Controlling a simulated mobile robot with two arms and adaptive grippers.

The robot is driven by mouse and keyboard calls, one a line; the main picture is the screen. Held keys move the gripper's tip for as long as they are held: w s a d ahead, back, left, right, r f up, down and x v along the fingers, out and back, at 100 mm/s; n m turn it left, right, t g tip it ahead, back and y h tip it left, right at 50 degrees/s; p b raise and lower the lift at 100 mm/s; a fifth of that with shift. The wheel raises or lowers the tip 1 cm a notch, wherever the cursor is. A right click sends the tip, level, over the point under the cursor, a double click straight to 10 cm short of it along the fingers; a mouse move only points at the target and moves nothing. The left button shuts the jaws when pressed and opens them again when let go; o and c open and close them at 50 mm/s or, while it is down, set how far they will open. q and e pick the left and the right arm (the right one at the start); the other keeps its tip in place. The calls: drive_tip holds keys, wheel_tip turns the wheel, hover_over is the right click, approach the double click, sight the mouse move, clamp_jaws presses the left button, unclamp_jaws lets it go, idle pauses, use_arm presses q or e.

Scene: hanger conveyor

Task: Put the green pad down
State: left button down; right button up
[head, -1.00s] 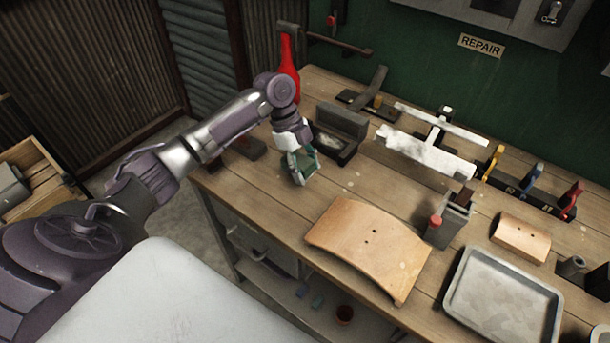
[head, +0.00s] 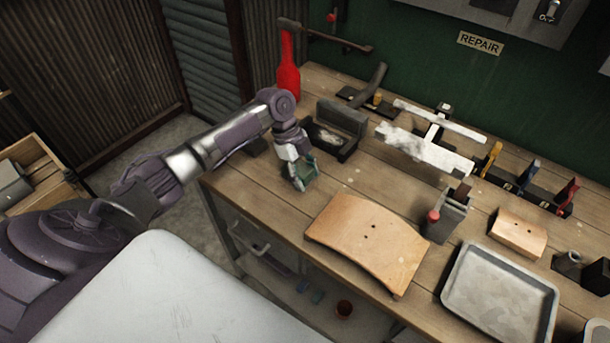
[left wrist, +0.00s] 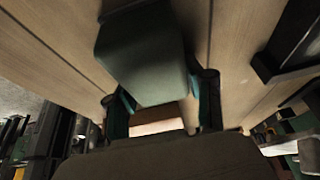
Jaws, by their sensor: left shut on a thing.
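The green pad (left wrist: 145,55) is a smooth dark green block with rounded edges, large in the left wrist view between the gripper's fingers. My left gripper (head: 303,173) is shut on it, over the left part of the wooden workbench (head: 275,215). In the head view the pad is small and mostly hidden by the fingers. I cannot tell whether the pad touches the bench top. My right gripper is not in view.
A curved wooden board (head: 368,240) lies to the right, with a grey tray (head: 500,295) beyond. Bare bench lies around the gripper.

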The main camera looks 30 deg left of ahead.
use_arm(q)
drive_tip(key=c, duration=0.7)
unclamp_jaws()
drive_tip(key=shift+s+d+f, duration=0.1)
drive_tip(key=shift+s+f, duration=0.25)
drive_tip(key=shift+f, duration=0.3)
drive_tip(key=shift+o, duration=1.4)
drive_tip(key=shift+w+f, duration=0.1)
drive_tip(key=shift+w, duration=0.15)
drive_tip(key=shift+r, duration=0.2)
drive_tip(key=shift+r, duration=0.25)
drive_tip(key=v, duration=0.4)
drive_tip(key=b+v, duration=0.1)
drive_tip(key=v, duration=0.8)
drive_tip(key=shift+w+d+b, duration=0.1)
drive_tip(key=shift+w+b, duration=0.2)
drive_tip(key=shift+b, duration=0.05)
